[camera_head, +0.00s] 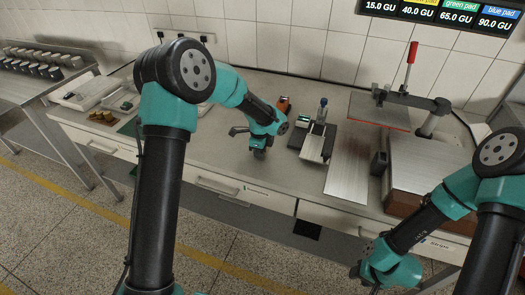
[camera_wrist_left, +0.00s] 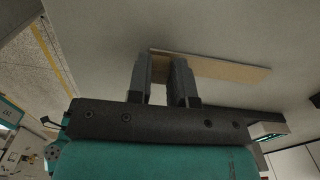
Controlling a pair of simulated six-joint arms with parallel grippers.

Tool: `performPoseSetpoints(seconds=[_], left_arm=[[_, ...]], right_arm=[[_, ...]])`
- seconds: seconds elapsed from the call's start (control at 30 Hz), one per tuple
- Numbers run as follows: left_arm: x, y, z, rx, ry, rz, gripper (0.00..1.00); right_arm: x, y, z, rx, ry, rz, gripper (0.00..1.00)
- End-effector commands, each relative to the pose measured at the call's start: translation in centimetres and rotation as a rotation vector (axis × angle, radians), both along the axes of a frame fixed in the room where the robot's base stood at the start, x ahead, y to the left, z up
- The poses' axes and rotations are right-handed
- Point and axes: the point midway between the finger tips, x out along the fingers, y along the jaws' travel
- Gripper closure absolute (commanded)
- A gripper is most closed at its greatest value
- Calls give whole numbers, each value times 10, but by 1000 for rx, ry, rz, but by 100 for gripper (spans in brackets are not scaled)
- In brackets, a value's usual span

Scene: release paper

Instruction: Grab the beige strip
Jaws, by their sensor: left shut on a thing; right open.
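The beige strip (camera_wrist_left: 228,70) is long, thin and flat. In the left wrist view it lies across the pale surface, running right from between the fingers. My left gripper (camera_wrist_left: 161,70) is shut on its left end. In the head view my left gripper (camera_head: 258,154) is low over the front middle of the table, and the strip cannot be made out there. My right gripper (camera_head: 364,276) is open and empty at the lower right, in front of the table's edge.
A dark device with a blue-topped bottle (camera_head: 322,108) stands right of my left gripper, with an orange item (camera_head: 284,104) behind. A metal plate (camera_head: 347,162) and red-handled press (camera_head: 411,53) stand further right. Trays (camera_head: 85,92) are at left.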

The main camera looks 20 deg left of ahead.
Motion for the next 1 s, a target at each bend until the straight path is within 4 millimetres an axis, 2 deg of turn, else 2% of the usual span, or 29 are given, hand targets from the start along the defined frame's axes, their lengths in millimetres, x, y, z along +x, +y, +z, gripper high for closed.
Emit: performPoseSetpoints(seconds=[0.17,0.47,0.77,1.0], left_arm=[[1,0,7,0,-3,0,100],[0,0,38,0,-3,1,100],[-44,-14,40,1,0,-3,100],[-100,-32,45,1,1,-4,100]], right_arm=[[0,0,0,0,0,0,57],[0,0,0,0,0,0,57],[0,0,0,0,0,0,57],[0,0,0,0,0,0,57]])
